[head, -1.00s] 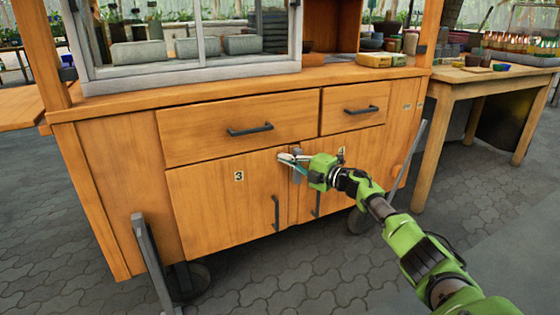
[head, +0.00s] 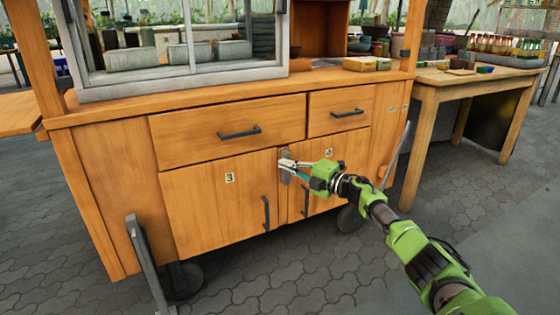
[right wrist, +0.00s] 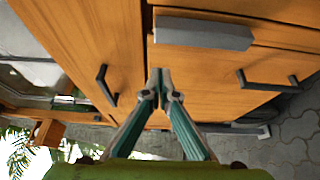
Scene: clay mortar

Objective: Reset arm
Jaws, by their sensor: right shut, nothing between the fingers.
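My right gripper (head: 283,163) is shut and empty, in front of the wooden cart, by the seam between door 3 (head: 205,205) and door 4 (head: 328,190). A small upright grey latch piece (head: 286,173) sits at the top of that seam, partly behind the fingers. In the right wrist view the closed fingertips (right wrist: 160,76) point at the cabinet front, with the grey latch bar (right wrist: 203,33) just beyond them. I cannot tell whether they touch it. Both doors look closed. My left gripper is out of view.
Two drawers with dark handles (head: 240,133) sit above the doors, both closed. A wooden side table (head: 430,88) with bottles stands at the right. Grey props lean by the cart's corners. The paved floor (head: 300,270) in front is clear.

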